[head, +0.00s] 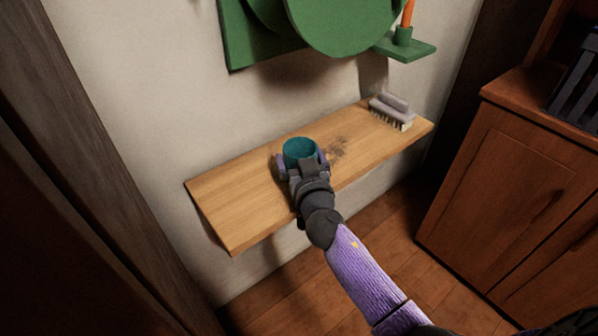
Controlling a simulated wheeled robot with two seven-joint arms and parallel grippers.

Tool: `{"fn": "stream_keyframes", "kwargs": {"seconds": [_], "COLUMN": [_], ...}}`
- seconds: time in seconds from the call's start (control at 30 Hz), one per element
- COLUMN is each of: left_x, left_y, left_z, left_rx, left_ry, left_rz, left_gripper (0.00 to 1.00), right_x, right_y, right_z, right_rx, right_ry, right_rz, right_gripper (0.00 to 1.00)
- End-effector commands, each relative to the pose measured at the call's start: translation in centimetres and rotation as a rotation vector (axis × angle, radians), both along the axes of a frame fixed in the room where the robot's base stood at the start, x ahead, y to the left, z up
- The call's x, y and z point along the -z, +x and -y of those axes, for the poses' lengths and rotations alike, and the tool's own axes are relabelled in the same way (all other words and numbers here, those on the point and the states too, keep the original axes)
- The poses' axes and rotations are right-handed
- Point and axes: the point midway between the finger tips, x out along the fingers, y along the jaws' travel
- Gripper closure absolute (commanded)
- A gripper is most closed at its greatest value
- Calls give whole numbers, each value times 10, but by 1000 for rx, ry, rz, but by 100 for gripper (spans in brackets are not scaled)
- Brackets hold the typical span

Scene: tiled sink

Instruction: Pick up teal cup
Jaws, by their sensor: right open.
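The teal cup (300,149) stands on a light wooden shelf (230,199) fixed to the wall, around its middle. My right gripper (302,160) reaches in from the lower right and is open. Its fingers lie on the left and right sides of the cup. I cannot tell whether they touch it. The gripper's body hides the cup's lower front. My left gripper is not in view.
A brush (391,111) lies at the shelf's right end, with a dark stain (338,148) between it and the cup. Green objects (345,22) hang on the wall above. A wooden cabinet (510,180) stands at right. The shelf's left part is clear.

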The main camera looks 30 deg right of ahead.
Motion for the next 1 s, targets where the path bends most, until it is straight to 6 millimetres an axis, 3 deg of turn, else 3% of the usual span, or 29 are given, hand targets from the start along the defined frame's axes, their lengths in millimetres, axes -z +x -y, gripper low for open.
{"fn": "stream_keyframes", "kwargs": {"seconds": [0.17,0.2,0.5,1.0], "left_x": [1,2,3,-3], "left_y": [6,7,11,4], "left_z": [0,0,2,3], "left_rx": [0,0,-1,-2], "left_ry": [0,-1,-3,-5], "left_rz": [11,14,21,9], "left_gripper": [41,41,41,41], "right_x": [0,0,0,-7], "right_y": [1,1,0,3], "right_z": [0,0,0,5], "right_rx": [0,0,0,-4], "right_ry": [1,1,1,2], "right_rz": [0,0,-1,1], "right_gripper": [0,4,66,66]}}
